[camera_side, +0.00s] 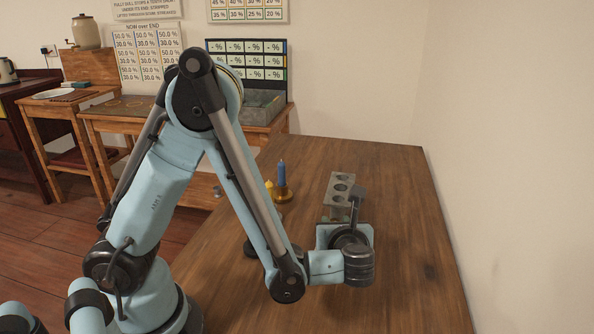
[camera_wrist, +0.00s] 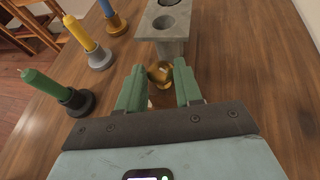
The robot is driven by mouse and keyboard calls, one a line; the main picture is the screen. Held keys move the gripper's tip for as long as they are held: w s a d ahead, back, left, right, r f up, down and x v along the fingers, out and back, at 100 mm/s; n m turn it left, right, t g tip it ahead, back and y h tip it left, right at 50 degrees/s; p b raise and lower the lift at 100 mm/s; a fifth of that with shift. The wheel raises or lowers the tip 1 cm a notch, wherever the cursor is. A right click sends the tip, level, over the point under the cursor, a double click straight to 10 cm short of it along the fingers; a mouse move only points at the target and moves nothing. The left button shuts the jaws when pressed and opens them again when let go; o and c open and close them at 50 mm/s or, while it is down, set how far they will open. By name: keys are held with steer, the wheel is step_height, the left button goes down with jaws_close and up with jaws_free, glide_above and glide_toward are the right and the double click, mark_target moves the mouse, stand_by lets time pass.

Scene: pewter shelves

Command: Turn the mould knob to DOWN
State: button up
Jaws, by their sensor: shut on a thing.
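The mould (camera_side: 342,182) is a grey block with a row of round holes, standing on the wooden table just beyond my gripper. Its near end also shows at the top of the wrist view (camera_wrist: 172,47). The mould knob (camera_wrist: 160,76) is a rounded, brass-coloured piece at the mould's near end. My gripper (camera_wrist: 159,69) has its two green fingers on either side of the knob, shut on it. In the side view my wrist hides the knob and fingertips. No DOWN mark or knob pointer can be read.
A blue candle (camera_wrist: 106,10), a yellow candle (camera_wrist: 80,34) and a green candle (camera_wrist: 46,84) stand in holders left of my gripper. The table (camera_side: 400,220) is bare right of the mould, with a white wall beyond. Boards and side tables stand at the back left.

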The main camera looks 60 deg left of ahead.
steer(key=shift+w+n+g, duration=0.1)
steer(key=shift+n+g, duration=0.2)
steer(key=shift+g, duration=0.1)
steer(key=n+g, duration=0.1)
steer(key=n+g+y, duration=0.1)
steer(key=shift+w+d+g, duration=0.15)
steer(key=shift+w+g, duration=0.1)
steer(key=shift+g, duration=0.05)
steer(key=shift+w+n+g+y, duration=0.15)
steer(key=shift+n+g, duration=0.65)
steer(key=shift+w+n+g+y, duration=0.15)
steer(key=shift+n+g, duration=0.65)
steer(key=o, duration=1)
steer(key=shift+o, duration=0.2)
